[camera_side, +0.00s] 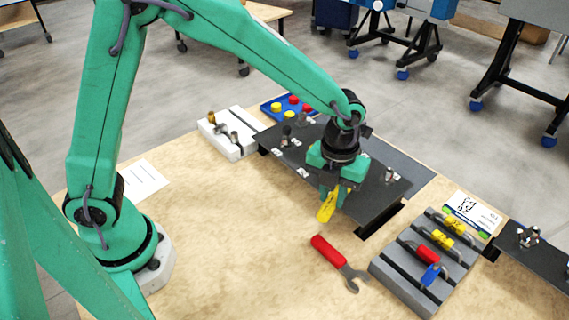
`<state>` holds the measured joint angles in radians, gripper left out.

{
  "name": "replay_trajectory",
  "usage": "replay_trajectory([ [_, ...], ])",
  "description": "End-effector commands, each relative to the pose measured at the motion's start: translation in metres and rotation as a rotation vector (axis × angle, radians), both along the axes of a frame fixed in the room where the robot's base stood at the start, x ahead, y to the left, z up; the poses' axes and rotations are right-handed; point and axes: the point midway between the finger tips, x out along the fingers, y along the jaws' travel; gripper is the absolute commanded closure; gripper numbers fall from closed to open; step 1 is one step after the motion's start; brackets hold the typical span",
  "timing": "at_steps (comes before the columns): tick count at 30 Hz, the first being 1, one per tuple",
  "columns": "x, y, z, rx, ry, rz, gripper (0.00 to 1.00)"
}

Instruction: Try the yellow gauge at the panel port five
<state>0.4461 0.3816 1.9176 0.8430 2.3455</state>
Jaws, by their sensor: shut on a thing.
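My gripper (333,190) is above the near edge of the dark panel (374,200), around its middle. It is shut on the yellow gauge (327,206), whose yellow handle hangs tilted down to the left below the fingers. The gauge's other end is hidden by the gripper. Several metal ports stand on the panel, with small white labels beside some of them. One port (389,174) shows to the right of my gripper. The port numbers are too small to read, and any port directly behind my gripper is hidden.
A red-handled wrench (338,262) lies on the table in front of the panel. A grey rack (400,268) at the right holds yellow, red and blue tools. A white block (232,146) and a blue tray (270,112) stand at the back. The left front table is clear.

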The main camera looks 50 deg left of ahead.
Motion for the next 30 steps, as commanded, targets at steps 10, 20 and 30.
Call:
replay_trajectory([
  [10,-0.006,-0.002,0.0,0.0,0.0,-0.001,1.0],
  [20,-0.021,-0.008,0.001,0.0,0.0,-0.001,1.0],
  [30,-0.037,-0.014,0.002,-0.001,-0.001,-0.001,1.0],
])
